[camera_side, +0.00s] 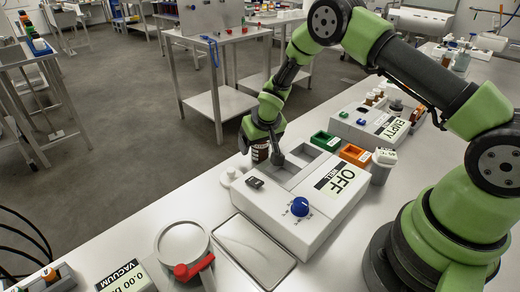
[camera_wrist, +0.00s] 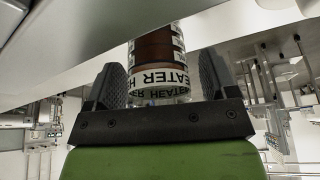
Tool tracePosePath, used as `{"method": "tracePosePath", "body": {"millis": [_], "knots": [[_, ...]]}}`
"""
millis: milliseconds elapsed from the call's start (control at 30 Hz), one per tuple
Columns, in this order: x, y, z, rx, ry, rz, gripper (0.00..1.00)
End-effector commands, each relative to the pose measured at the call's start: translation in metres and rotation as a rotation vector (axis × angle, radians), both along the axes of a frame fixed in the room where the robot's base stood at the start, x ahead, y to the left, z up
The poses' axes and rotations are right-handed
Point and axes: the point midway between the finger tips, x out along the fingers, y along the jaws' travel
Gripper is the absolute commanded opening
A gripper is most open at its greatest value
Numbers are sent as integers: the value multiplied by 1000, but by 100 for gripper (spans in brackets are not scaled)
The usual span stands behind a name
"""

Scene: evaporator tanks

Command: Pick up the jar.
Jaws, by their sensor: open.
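The jar (camera_side: 260,152) is dark brown with a pale band, at the far left end of the white unit marked OFF. In the wrist view the jar (camera_wrist: 157,62) is brown and glassy, with white bands, one lettered HEATER. My gripper (camera_side: 261,146) is at the jar in the side view, pointing down. In the wrist view my gripper (camera_wrist: 160,82) is open, with one dark finger on each side of the jar. I cannot tell whether either finger touches it. The jar's base is partly hidden in the side view.
The white unit (camera_side: 300,232) with a blue knob (camera_side: 300,206) stands close beside the jar. A small white round piece (camera_side: 230,176) lies left of it. Green (camera_side: 326,141) and orange (camera_side: 355,155) bins stand behind. A metal tray (camera_side: 250,252) and a red-handled round vessel (camera_side: 183,245) are in front.

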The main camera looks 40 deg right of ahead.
Motion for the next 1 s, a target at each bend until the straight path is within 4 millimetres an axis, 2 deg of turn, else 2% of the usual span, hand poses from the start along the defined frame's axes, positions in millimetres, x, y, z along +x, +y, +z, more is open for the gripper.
{"method": "tracePosePath", "body": {"millis": [200,267,467,767,867,1000], "knots": [[0,0,-1,0,0,0,79],[0,0,-1,0,0,0,67],[0,0,0,0,0,0,22],[1,0,4,-1,-3,1,20],[1,0,17,-1,-6,-1,20],[2,0,46,-1,-8,-1,20]]}}
